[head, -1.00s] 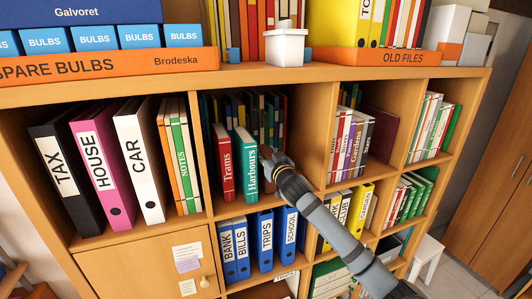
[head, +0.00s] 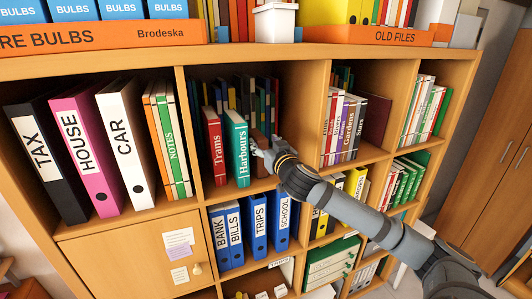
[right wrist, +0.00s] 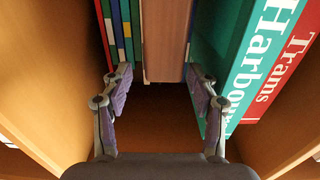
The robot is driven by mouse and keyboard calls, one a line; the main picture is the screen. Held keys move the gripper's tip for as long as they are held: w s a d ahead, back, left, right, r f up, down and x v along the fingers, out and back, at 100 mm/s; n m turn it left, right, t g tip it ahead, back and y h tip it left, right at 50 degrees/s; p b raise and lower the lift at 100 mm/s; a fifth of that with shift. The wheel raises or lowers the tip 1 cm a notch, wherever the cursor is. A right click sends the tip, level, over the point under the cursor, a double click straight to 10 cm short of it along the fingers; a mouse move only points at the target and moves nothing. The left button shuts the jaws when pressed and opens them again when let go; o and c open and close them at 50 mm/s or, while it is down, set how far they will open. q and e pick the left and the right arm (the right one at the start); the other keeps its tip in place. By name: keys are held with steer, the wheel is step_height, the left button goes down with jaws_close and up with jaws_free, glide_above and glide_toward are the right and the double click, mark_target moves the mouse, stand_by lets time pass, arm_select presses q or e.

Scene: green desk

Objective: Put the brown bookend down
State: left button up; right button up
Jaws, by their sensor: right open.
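The brown bookend (head: 259,139) stands upright in the upper middle compartment, just right of the green Harbours book (head: 236,148) in the head view. In the right wrist view the bookend (right wrist: 166,40) appears as a plain brown panel straight ahead. My right gripper (head: 262,151) is at the front of that compartment. Its fingers are open, spread to either side of the bookend in the wrist view (right wrist: 158,80), with empty space between them. The bookend's lower part is partly hidden by the gripper in the head view. My left gripper is not in view.
The red Trams book (head: 214,145) stands left of Harbours. Dark books (head: 243,98) line the compartment's back. Wooden dividers close both sides; the right one (head: 309,115) stands near my arm. Free shelf floor (right wrist: 165,125) lies before the bookend.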

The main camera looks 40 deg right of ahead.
steer(key=shift+s+a+b, duration=0.1)
steer(key=shift+s+b, duration=0.3)
steer(key=shift+s, duration=0.15)
steer(key=shift+s+a, duration=0.25)
steer(key=shift+a, duration=0.05)
